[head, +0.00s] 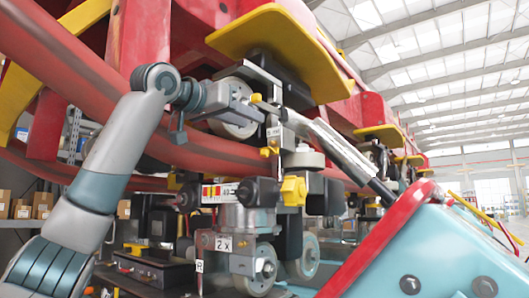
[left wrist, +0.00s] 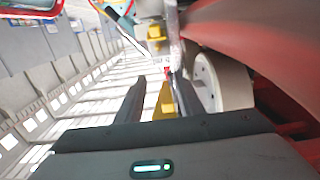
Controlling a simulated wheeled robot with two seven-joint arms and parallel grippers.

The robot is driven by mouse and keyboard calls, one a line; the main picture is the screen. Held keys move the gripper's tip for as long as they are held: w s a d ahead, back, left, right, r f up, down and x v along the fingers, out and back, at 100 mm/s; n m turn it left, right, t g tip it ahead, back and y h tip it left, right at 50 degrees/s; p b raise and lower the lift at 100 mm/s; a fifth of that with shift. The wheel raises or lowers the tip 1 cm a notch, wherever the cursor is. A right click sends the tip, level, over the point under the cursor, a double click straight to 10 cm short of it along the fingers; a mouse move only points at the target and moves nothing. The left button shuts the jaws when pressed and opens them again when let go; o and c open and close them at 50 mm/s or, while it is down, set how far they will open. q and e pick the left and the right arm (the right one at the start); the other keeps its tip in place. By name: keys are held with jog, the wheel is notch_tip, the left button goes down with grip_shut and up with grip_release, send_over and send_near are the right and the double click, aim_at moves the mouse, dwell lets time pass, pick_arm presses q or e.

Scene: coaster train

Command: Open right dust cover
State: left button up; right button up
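My left gripper (head: 245,101) reaches in from the left to the wheel assembly under the red beam. In the left wrist view its two dark fingers (left wrist: 160,95) stand apart, with a yellow piece (left wrist: 165,103) between them. A gap shows on the left of this piece; I cannot tell whether the right finger touches it. A small yellow tip (head: 256,98) shows by the gripper in the head view. A pale wheel (left wrist: 208,82) is just right of the fingers. I cannot tell for sure which part is the right dust cover. My right gripper is not in view.
A red tube rail (head: 75,65) runs behind my left arm. A yellow plate (head: 262,38) overhangs the wheels. A yellow knob (head: 293,190) and a labelled plate (head: 224,243) sit lower. A teal panel with a red rim (head: 440,255) fills the lower right.

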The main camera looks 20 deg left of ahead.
pick_arm(q)
jog(key=p, duration=0.1)
send_near(263, 152)
jog(key=w, duration=0.3)
jog(key=p+x, duration=0.2)
jog(key=x, duration=0.1)
jog(key=d+p+x, duration=0.1)
jog(key=p+x, duration=0.1)
jog(key=x, duration=0.1)
jog(key=shift+w+d+r+p, duration=0.1)
jog(key=shift+w+r+p, duration=0.1)
jog(key=shift+p, duration=0.15)
jog(key=shift+w+f, duration=0.15)
jog(key=shift+w, duration=0.2)
jog(key=shift+d, duration=0.1)
